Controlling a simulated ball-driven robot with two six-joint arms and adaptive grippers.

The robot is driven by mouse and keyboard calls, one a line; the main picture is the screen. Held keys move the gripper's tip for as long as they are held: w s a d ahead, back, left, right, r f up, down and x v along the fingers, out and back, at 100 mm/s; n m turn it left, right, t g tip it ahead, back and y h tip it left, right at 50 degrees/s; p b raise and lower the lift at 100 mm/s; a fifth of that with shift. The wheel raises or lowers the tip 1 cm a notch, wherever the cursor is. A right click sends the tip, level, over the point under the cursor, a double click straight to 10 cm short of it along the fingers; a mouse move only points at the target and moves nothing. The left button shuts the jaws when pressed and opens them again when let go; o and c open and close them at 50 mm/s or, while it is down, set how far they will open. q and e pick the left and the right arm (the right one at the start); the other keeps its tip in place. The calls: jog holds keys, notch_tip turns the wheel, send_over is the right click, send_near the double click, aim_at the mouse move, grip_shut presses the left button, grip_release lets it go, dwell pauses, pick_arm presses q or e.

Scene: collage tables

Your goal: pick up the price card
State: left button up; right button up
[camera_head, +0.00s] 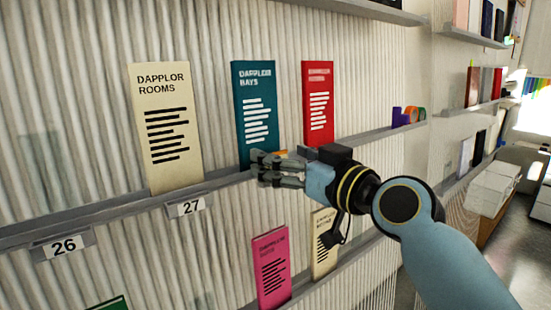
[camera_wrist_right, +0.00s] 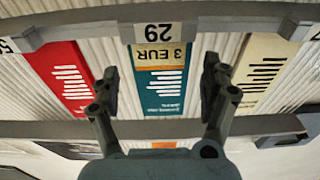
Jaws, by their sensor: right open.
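The price card (camera_wrist_right: 160,56), tan and marked 3 EUR, stands against the bottom of the teal booklet (camera_wrist_right: 160,92), by the ledge, in the wrist view. In the head view the teal booklet (camera_head: 256,105) leans on the upper ledge. A small orange patch behind my right gripper may be the card, mostly hidden. My right gripper (camera_head: 258,168) is open in front of the booklet's lower end. In the wrist view its fingers (camera_wrist_right: 160,80) are spread either side of the card, with nothing between them. My left gripper is not in view.
A cream booklet (camera_head: 164,125) stands left of the teal one and a red booklet (camera_head: 318,105) right. The ledge (camera_head: 110,211) bears number labels 26 and 27. Pink (camera_head: 271,268) and cream (camera_head: 324,250) booklets stand below, near my right arm. A purple item (camera_head: 397,117) sits farther right.

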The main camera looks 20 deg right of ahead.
jog(key=shift+x, duration=0.95)
jog(key=shift+s+d, duration=0.1)
jog(key=shift+c, duration=0.5)
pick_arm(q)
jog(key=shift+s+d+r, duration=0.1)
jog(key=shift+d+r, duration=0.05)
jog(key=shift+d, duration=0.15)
pick_arm(e)
jog(key=c, duration=0.8)
jog(key=shift+c, duration=0.2)
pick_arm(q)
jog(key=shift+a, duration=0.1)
